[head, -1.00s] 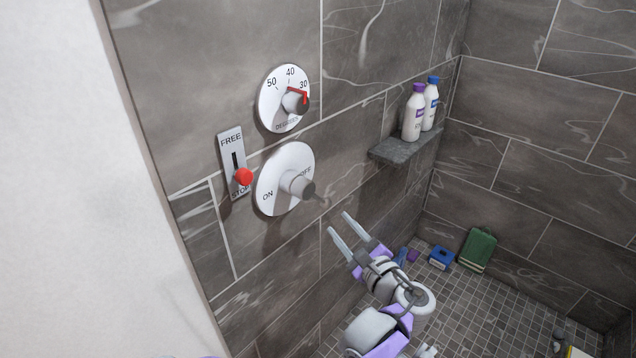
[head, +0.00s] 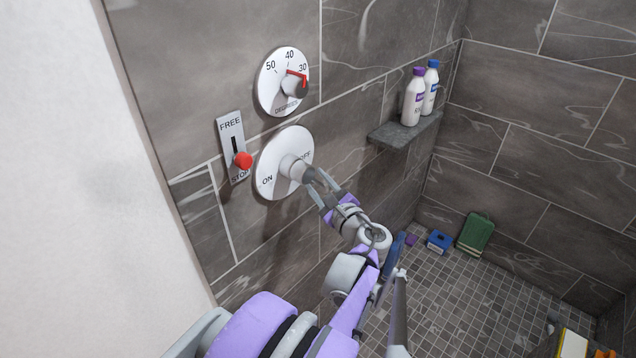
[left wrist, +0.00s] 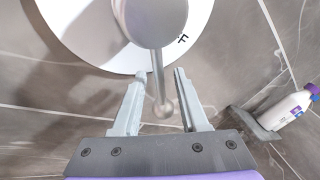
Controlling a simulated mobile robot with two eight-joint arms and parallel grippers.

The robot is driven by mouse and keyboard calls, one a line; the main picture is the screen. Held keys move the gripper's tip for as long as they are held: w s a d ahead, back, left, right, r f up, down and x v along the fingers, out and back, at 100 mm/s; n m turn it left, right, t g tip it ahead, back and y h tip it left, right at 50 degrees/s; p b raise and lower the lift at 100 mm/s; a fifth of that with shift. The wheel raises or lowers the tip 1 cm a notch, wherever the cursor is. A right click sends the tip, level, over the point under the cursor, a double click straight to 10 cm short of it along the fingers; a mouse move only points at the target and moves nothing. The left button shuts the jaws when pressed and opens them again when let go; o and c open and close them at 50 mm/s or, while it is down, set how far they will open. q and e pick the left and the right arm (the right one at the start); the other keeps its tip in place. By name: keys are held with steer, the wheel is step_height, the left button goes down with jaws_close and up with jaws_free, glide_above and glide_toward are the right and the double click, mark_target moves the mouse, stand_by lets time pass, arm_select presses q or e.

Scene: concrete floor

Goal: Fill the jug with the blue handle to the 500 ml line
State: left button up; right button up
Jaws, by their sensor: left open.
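The round ON/OFF plate (head: 269,180) is on the tiled wall, with a grey knob and thin lever (left wrist: 157,75) at its centre. My left gripper (head: 315,185) is open at this lever. In the left wrist view the lever lies between the two fingers, with a visible gap on each side. The degrees dial (head: 270,90) above has its red pointer near 30. The FREE/STOP slider (head: 243,160) has its red knob low, toward STOP. I cannot make out the jug with the blue handle; a blue thing (head: 393,255) beside my arm is partly hidden.
A grey corner shelf (head: 400,136) holds a purple-capped bottle (head: 413,100) and a blue-capped bottle (head: 431,88). A blue box (head: 439,241) and a green container (head: 476,233) stand on the mosaic floor. A yellow-and-white item (head: 572,344) is at lower right.

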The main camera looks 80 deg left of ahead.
arm_select(q)
steer(key=shift+c, duration=0.3)
jaws_close()
stand_by(1.1)
